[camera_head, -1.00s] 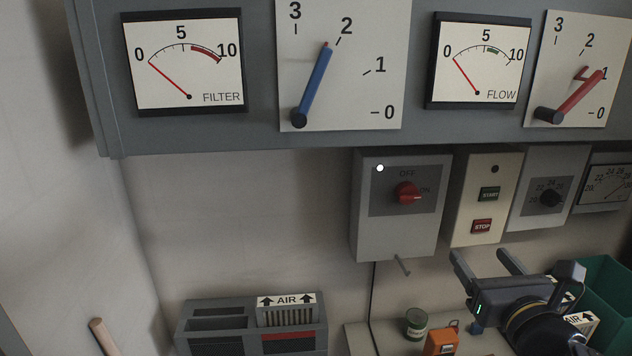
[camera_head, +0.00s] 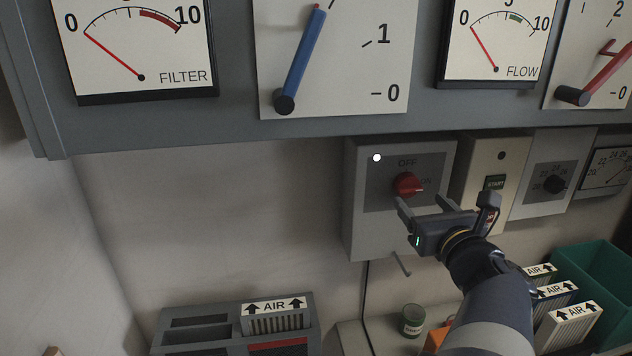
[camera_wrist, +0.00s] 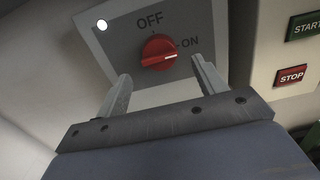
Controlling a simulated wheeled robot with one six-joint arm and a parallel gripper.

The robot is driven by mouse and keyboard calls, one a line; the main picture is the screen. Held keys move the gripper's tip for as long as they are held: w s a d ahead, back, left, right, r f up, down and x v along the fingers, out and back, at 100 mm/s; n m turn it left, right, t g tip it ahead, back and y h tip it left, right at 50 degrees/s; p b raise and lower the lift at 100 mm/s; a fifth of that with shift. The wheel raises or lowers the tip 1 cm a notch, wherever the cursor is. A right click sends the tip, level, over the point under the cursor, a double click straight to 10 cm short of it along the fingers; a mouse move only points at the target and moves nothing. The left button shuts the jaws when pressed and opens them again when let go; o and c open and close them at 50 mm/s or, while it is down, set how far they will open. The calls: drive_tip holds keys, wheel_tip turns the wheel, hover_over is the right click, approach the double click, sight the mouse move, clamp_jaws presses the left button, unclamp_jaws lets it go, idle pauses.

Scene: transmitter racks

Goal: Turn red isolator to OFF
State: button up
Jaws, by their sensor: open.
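The red isolator knob (camera_head: 408,184) sits on the front of a grey box (camera_head: 362,222) under the meter panel. In the wrist view the knob (camera_wrist: 158,52) shows a pale pointer line aimed right at ON, with OFF printed above it. A white lamp (camera_head: 377,157) shows at the plate's upper left. My gripper (camera_head: 422,200) is open and empty, just below the knob. In the wrist view its two fingers (camera_wrist: 160,85) point at the plate, one to the lower left and one to the lower right of the knob. I see no contact with the knob.
A START/STOP box (camera_head: 480,165) stands close on the right, then a dial box (camera_head: 546,160). A small lever (camera_head: 400,264) sticks out below the isolator box. The wall left of the box is clear.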

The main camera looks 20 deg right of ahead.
sight(412, 192)
drive_tip(key=shift+b+x, duration=0.35)
drive_tip(key=shift+x, duration=2.05)
drive_tip(key=shift+c, duration=0.4)
drive_tip(key=c, duration=0.9)
